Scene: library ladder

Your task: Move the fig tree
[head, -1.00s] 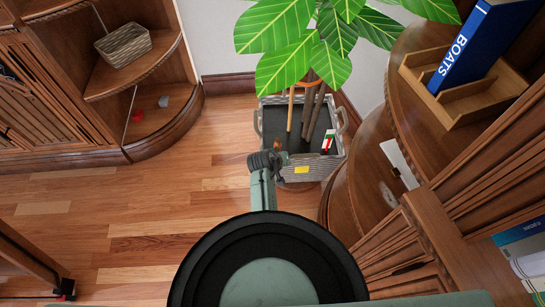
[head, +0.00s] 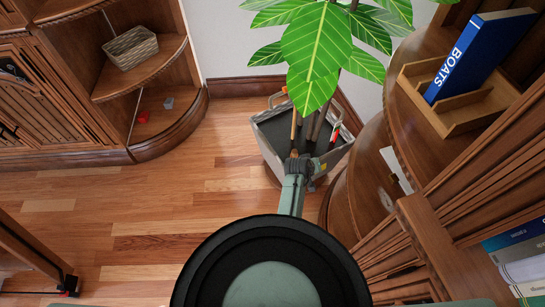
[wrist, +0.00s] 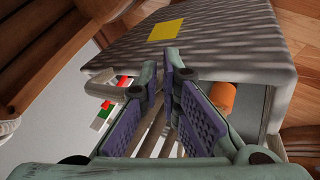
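The fig tree (head: 316,45) has broad green leaves and thin trunks. It stands in a grey woven planter (head: 335,157) with handles, by the back wall. The planter looks turned or tilted in the head view; its base is partly hidden. My gripper (head: 300,163) is at the planter's near side. In the wrist view my gripper's (wrist: 168,72) purple-padded fingers stand apart, tips close against the planter wall (wrist: 225,45) near a yellow label (wrist: 164,31). Trunks show between the fingers; I see no firm hold on them.
An orange-handled tool (wrist: 222,97) and a red, white and green item (wrist: 104,113) are at the planter. Curved wooden shelving (head: 365,180) stands close on the right, bearing a blue book (head: 478,55). A corner shelf (head: 170,125) is left. The floor (head: 180,220) is clear at left.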

